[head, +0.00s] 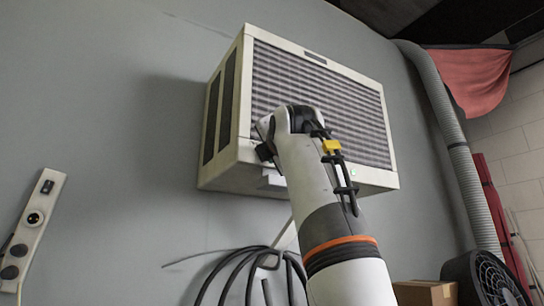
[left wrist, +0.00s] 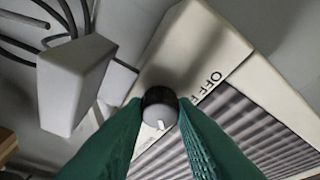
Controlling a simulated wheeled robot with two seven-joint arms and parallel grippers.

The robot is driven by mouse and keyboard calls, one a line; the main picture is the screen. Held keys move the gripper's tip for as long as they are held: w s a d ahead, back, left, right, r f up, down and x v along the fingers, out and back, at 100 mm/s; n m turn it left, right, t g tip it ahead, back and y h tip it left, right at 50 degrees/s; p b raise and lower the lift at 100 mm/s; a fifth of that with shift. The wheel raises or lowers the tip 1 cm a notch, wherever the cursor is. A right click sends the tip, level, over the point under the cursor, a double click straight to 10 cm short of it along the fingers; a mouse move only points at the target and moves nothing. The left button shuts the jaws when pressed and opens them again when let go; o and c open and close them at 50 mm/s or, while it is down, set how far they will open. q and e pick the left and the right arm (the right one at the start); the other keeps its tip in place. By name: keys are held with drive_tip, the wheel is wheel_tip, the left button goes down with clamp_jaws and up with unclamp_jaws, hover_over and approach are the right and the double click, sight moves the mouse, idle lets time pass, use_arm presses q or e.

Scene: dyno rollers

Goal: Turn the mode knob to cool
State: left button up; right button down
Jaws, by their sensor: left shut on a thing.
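The mode knob (left wrist: 158,96) is a small round dark-rimmed knob with a pale face and a white pointer mark. It sits on the pale casing of the air conditioner (head: 245,95). My left gripper (left wrist: 160,108) has its green fingertips on both sides of the knob and is shut on it. The word OFF shows on the casing beside the knob, and a further label is cut off by a finger. In the head view my left arm hides the knob and fingertips. My right gripper is in neither view.
The unit is mounted on a grey wall (head: 110,100). Black cables (head: 235,270) hang below it. A power strip (head: 35,225) is at left. A grey hose (head: 455,140), a fan (head: 490,280) and a cardboard box (head: 425,292) are at right.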

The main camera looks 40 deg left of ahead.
use_arm(q)
drive_tip(key=shift+r+m+h, duration=0.1)
drive_tip(key=shift+m+h, duration=0.2)
drive_tip(key=shift+m, duration=0.2)
drive_tip(key=o, duration=1)
